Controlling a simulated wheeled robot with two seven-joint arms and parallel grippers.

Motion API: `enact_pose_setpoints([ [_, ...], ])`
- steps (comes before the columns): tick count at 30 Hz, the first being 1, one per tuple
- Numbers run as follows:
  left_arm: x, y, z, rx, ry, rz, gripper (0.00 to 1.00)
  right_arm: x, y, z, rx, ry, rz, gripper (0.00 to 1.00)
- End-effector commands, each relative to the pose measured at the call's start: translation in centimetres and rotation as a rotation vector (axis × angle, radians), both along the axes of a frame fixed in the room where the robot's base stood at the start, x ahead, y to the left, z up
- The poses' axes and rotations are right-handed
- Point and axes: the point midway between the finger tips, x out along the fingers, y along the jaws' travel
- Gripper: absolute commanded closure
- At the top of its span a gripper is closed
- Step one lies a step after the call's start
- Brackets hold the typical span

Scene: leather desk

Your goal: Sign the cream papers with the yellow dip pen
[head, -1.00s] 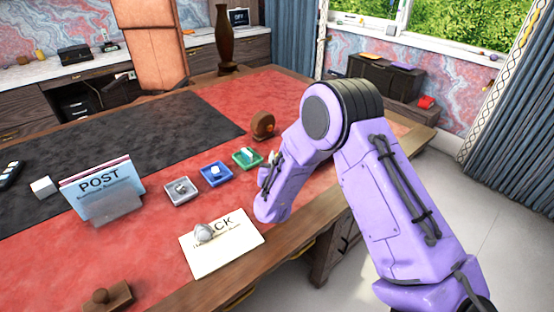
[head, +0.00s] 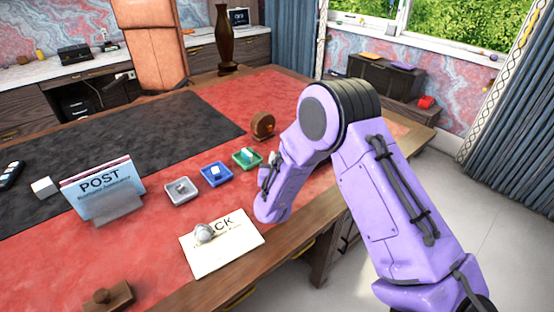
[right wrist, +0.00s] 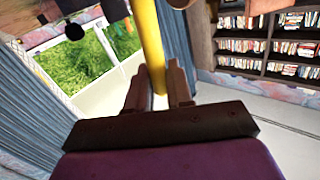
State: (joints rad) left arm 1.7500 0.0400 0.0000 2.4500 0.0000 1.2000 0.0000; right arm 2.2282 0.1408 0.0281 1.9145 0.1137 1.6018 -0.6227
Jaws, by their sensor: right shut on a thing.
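The cream papers (head: 240,248) lie on the red desk top near its front edge, with dark lettering ending in "CK". A grey rounded object (head: 204,233) sits on them. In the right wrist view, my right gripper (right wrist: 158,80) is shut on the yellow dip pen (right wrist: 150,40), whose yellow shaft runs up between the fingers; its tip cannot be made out. In the head view, my purple right arm reaches over the desk's right side, and its gripper and the pen are hidden. My left gripper is not in view.
Grey (head: 183,199), blue (head: 216,183) and green (head: 247,167) small trays stand behind the papers. A round brown holder (head: 263,125) is farther back. A letter stand marked POST (head: 118,208) is left, and a brown wooden stamp (head: 107,297) is front left.

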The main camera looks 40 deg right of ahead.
Motion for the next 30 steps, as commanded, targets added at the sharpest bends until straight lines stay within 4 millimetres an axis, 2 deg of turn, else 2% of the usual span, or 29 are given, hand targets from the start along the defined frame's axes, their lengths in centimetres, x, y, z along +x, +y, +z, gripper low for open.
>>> enact_pose_setpoints([
  [3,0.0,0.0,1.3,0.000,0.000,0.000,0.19,0.0,0.0,1.5,-0.001,-0.001,0.000,1.00],
  [19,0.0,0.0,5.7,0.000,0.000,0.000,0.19,0.0,0.0,6.7,-0.001,-0.003,-0.001,1.00],
  [30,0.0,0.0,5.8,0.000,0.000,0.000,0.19,0.0,0.0,6.8,-0.001,-0.003,-0.001,1.00],
])
